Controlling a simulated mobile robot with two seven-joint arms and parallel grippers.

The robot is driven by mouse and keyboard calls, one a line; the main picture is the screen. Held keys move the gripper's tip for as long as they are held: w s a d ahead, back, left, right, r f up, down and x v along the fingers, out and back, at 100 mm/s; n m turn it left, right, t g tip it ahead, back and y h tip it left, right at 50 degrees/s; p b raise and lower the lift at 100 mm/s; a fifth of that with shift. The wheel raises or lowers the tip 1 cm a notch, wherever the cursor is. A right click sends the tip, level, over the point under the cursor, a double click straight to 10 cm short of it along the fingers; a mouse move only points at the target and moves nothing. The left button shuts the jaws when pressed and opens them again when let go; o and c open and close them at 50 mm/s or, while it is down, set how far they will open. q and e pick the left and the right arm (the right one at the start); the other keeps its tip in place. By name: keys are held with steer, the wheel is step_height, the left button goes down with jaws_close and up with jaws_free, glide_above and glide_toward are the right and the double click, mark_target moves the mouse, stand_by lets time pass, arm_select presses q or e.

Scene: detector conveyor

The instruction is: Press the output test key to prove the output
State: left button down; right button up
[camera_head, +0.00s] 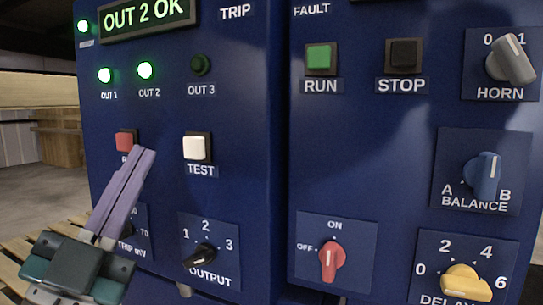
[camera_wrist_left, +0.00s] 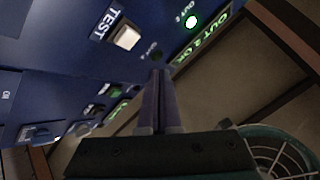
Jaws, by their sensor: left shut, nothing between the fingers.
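The white TEST key (camera_head: 197,146) sits on the blue panel and also shows in the left wrist view (camera_wrist_left: 127,38). The display (camera_head: 147,17) reads OUT 2 OK. Lamps OUT 1 (camera_head: 105,75) and OUT 2 (camera_head: 145,69) glow green; OUT 3 (camera_head: 201,65) is dark. My left gripper (camera_head: 146,153) is shut and empty, its tips left of the TEST key and apart from it in the picture. It partly hides a red key (camera_head: 126,140) and the TRIP mV dial. My right gripper is out of view.
To the right are the green RUN key (camera_head: 320,57), black STOP key (camera_head: 405,54), red OFF/ON switch (camera_head: 331,260), blue BALANCE knob (camera_head: 485,175), grey HORN switch (camera_head: 511,60) and yellow DELAY knob (camera_head: 466,283). A wooden pallet lies at lower left.

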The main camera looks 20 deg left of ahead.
mark_target(188, 138)
arm_select(q)
steer(key=shift+w+d+b, duration=0.2)
steer(key=shift+w+b, duration=0.85)
steer(key=shift+w, duration=1.35)
steer(key=shift+w, duration=0.1)
steer(key=shift+w, duration=0.3)
steer(key=shift+w+b, duration=0.5)
steer(key=shift+b, duration=0.1)
stand_by(0.7)
steer(key=shift+s, duration=0.1)
steer(key=shift+s+p, duration=0.6)
steer(key=shift+s, duration=0.2)
steer(key=shift+s, duration=0.1)
